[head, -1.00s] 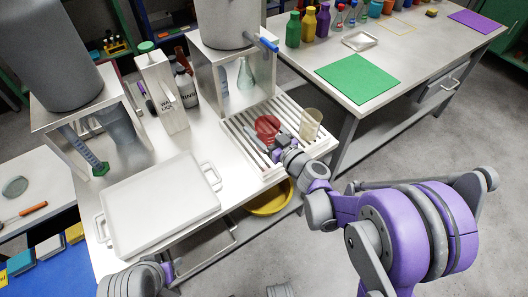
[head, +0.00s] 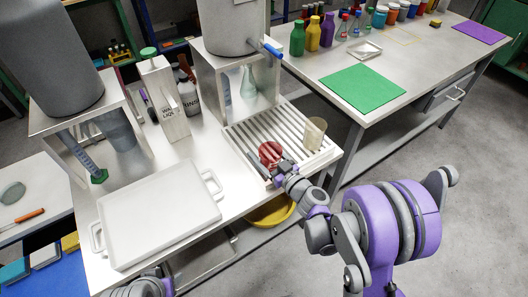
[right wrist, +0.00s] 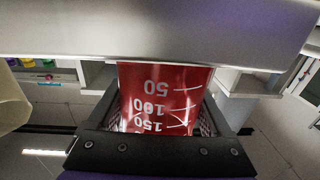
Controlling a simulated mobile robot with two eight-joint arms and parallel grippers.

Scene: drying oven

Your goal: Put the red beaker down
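The red beaker (head: 269,153) is upright at the front part of the slatted white rack (head: 245,138) in the head view. My right gripper (head: 274,170) is shut on it from the front. In the right wrist view the red beaker (right wrist: 165,95) sits between the two dark fingers, its white marks upside down in the picture. A pale surface crosses the top of that view, touching or very close to the beaker's base; I cannot tell if there is a gap. Only part of my left arm shows at the bottom left of the head view.
A cloudy beaker (head: 314,134) stands on the rack's right side, close to the red one. A white tray (head: 160,215) lies on the bench at left. A metal stand (head: 204,80) rises behind the rack. A yellow bowl (head: 270,211) is below the bench.

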